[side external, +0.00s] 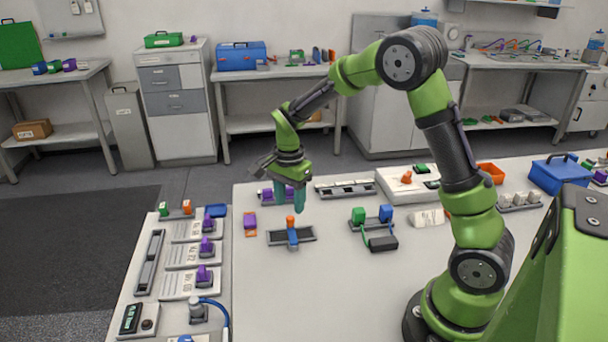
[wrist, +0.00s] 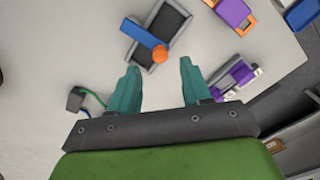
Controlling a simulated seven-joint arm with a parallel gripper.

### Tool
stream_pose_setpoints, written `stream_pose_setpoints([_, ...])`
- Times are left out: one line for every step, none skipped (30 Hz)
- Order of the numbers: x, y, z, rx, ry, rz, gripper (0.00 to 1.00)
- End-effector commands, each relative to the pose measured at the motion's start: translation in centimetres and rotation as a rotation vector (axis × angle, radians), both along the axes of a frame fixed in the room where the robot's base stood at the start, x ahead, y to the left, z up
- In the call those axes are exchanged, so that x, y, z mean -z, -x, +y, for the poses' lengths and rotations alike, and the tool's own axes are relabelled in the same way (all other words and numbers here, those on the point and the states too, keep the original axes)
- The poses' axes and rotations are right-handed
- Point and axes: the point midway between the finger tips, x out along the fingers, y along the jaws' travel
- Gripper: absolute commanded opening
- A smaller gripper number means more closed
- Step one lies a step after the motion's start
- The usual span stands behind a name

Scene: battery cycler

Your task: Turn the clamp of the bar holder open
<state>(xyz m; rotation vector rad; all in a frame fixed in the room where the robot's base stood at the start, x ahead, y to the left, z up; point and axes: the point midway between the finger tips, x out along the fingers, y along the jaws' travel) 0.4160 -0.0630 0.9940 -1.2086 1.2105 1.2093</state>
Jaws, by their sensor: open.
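The bar holder is a shallow grey tray with a dark inside (side external: 276,238), on the white table; it also shows in the wrist view (wrist: 172,18). Its clamp is a blue bar (side external: 293,238) lying across the tray's middle, also seen in the wrist view (wrist: 140,33). An orange knob (side external: 290,221) stands at one end of the blue bar, and it shows in the wrist view too (wrist: 160,54). My gripper (side external: 290,207) has teal fingers, open and empty, pointing down above and slightly behind the knob. In the wrist view the fingertips (wrist: 158,65) are apart, with the knob just beyond the gap.
A purple and orange piece (side external: 250,222) lies left of the holder. Right of it, green and blue blocks (side external: 372,214) are wired to a black box (side external: 383,243). The table in front of the holder is clear.

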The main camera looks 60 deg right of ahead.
Motion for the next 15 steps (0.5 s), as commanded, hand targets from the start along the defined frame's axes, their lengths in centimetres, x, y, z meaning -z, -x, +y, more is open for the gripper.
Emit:
stream_pose_setpoints([1.1, 0.1, 0.0, 0.001, -0.001, 0.004, 0.48])
stream_pose_setpoints([1.5, 0.1, 0.0, 0.001, -0.001, 0.003, 0.48])
stream_pose_setpoints([2.1, 0.1, 0.0, 0.001, 0.0, 0.003, 0.48])
stream_pose_setpoints([2.5, 0.1, 0.0, 0.001, 0.0, 0.003, 0.48])
stream_pose_setpoints([2.9, 0.1, 0.0, 0.001, -0.001, 0.003, 0.48])
stream_pose_setpoints([3.3, 0.0, 0.0, 0.001, -0.001, 0.001, 0.48])
stream_pose_setpoints([3.5, 0.0, 0.0, 0.001, -0.001, 0.001, 0.48])
stream_pose_setpoints([3.7, 0.0, 0.0, 0.001, -0.001, 0.001, 0.48])
stream_pose_setpoints([4.0, 0.0, 0.0, 0.0, -0.001, 0.0, 0.48])
stream_pose_setpoints([4.1, 0.0, 0.0, -0.001, 0.0, 0.0, 0.48])
stream_pose_setpoints([4.2, 0.0, 0.0, -0.001, 0.0, 0.0, 0.48])
stream_pose_setpoints([4.3, 0.0, 0.0, 0.0, 0.0, -0.001, 0.48])
stream_pose_setpoints([4.3, 0.0, 0.0, 0.0, 0.0, -0.001, 0.48])
stream_pose_setpoints([4.3, 0.0, 0.0, 0.0, 0.0, -0.001, 0.48])
stream_pose_setpoints([4.3, 0.0, 0.0, 0.0, 0.0, -0.001, 0.48])
